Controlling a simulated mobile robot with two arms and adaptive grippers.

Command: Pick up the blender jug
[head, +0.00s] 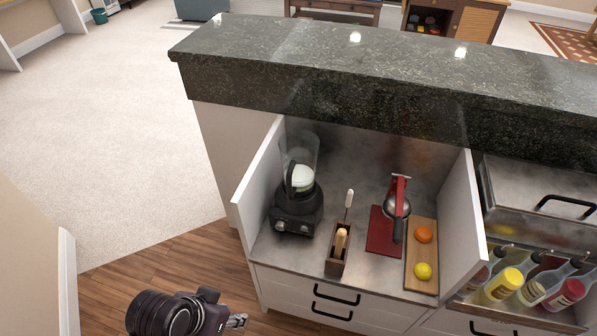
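The clear blender jug (304,150) stands upright on its black blender base (297,212), at the left end of the recessed counter shelf. A dark handle shows on the jug's near side, and something pale is visible low in the jug. My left gripper (238,321) is at the bottom of the head view, over the wood floor in front of the drawers, well apart from the jug. Its fingers are small and seen at an angle, so its opening is unclear. My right gripper is not in view.
White side panels (258,185) bound the shelf, under an overhanging dark stone top (380,75). A wooden holder (338,255), a red-handled juicer (396,205) and a board (421,270) with an orange and a lemon stand right of the blender. Open floor lies left.

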